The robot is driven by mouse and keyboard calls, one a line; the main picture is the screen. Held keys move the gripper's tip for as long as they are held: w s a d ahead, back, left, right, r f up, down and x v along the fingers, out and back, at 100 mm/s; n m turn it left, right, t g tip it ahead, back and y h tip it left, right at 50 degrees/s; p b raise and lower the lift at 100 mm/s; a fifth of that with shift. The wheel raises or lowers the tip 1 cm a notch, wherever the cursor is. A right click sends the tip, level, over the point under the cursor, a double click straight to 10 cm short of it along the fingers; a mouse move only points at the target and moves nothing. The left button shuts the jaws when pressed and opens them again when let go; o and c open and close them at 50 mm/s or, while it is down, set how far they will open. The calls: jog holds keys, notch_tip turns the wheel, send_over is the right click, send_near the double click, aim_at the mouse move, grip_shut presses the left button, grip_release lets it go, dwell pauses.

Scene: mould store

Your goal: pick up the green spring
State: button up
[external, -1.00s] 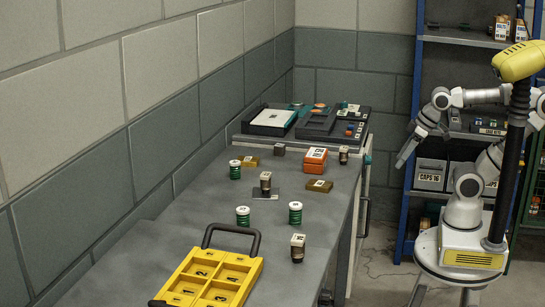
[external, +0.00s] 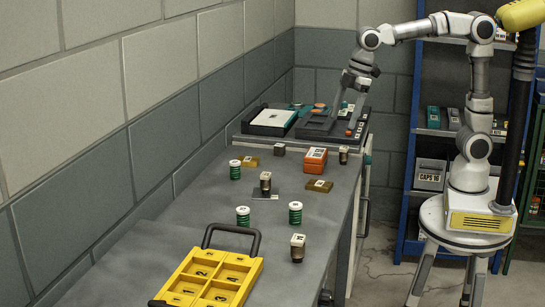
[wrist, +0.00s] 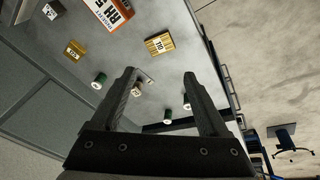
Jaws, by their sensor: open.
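Three green springs with pale tops stand upright on the grey table. One is at the left near the wall (external: 235,170), one is behind the yellow tray (external: 243,217) and one is to its right (external: 295,213). The wrist view shows green springs at the left (wrist: 99,80) and low between the fingers (wrist: 167,116), with a third partly hidden by the right finger. My gripper (external: 345,115) is open and empty, above the far end of the table, well behind the springs. Its fingers (wrist: 158,75) are spread apart in the wrist view.
A yellow tray (external: 186,265) with numbered compartments and a handle sits in front. An orange box (external: 315,160), gold boxes (external: 319,185) and dark pale-topped pieces (external: 298,249) stand around. Dark trays (external: 318,123) fill the far end.

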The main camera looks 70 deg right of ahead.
jog(key=w+a+r+n+g+p, duration=0.25)
jog(key=w+a+n+p, duration=0.3)
jog(key=a, duration=0.65)
jog(key=n+p, duration=0.5)
jog(key=p, duration=0.1)
send_near(296, 204)
jog(key=shift+g+y, duration=0.3)
jog(key=shift+g, duration=0.15)
jog(key=f, duration=0.7)
jog(key=a+f, duration=0.1)
jog(key=f, duration=0.2)
jog(key=shift+w+f, duration=0.25)
jog(key=shift+f, duration=0.05)
grip_shut()
